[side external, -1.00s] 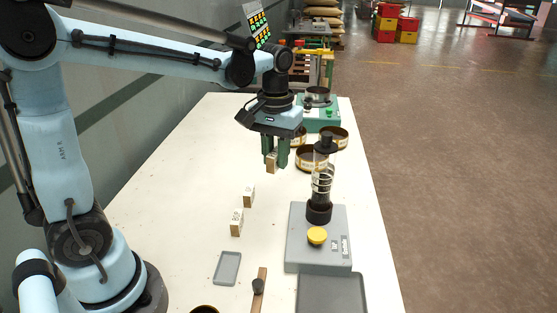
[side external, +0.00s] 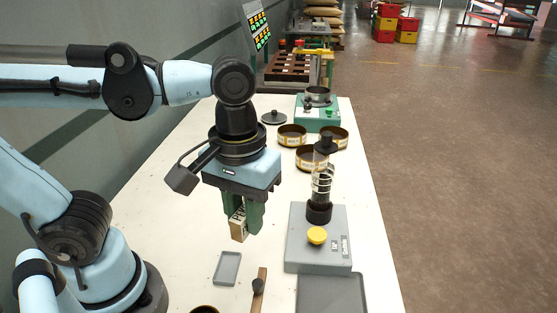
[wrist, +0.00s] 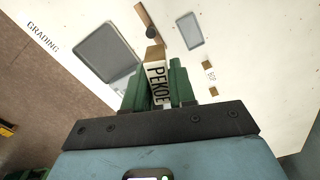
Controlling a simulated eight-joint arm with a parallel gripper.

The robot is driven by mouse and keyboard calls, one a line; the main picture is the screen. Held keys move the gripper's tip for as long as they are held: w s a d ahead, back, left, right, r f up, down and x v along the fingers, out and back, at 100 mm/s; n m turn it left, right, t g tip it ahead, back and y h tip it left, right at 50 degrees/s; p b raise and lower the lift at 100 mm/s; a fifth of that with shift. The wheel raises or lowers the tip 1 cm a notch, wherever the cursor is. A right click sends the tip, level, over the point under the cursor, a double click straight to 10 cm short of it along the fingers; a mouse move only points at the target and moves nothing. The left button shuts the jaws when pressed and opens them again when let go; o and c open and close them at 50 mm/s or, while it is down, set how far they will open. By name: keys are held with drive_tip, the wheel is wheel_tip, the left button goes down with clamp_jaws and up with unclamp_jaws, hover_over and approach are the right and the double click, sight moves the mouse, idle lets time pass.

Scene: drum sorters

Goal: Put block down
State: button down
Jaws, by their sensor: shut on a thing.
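My gripper (side external: 244,222) has green fingers and is shut on a light wooden block (side external: 238,230). In the wrist view the block (wrist: 158,82) stands between the fingers with the word PEKOE on its face. The block hangs near the white table, beyond the small grey tray (side external: 227,268); I cannot tell whether it touches the table. In the wrist view another lettered block (wrist: 209,74) is on the table to the right of my gripper, apart from it. That block is hidden behind my gripper in the side view.
A grey press base (side external: 318,262) with a yellow button and spring post stands to the right. A larger grey tray (side external: 330,292) is in front of it. A wooden strip with a dark knob (side external: 258,287) lies nearby. Round tins (side external: 292,136) stand at the back.

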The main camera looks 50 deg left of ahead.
drive_tip(key=s+d+f+n, duration=0.2)
drive_tip(key=s+f+n, duration=0.2)
drive_tip(key=s, duration=0.5)
hover_over(228, 268)
wheel_tip(228, 268, down, 6)
drive_tip(key=shift+f, duration=2.3)
drive_tip(key=shift+f, duration=0.6)
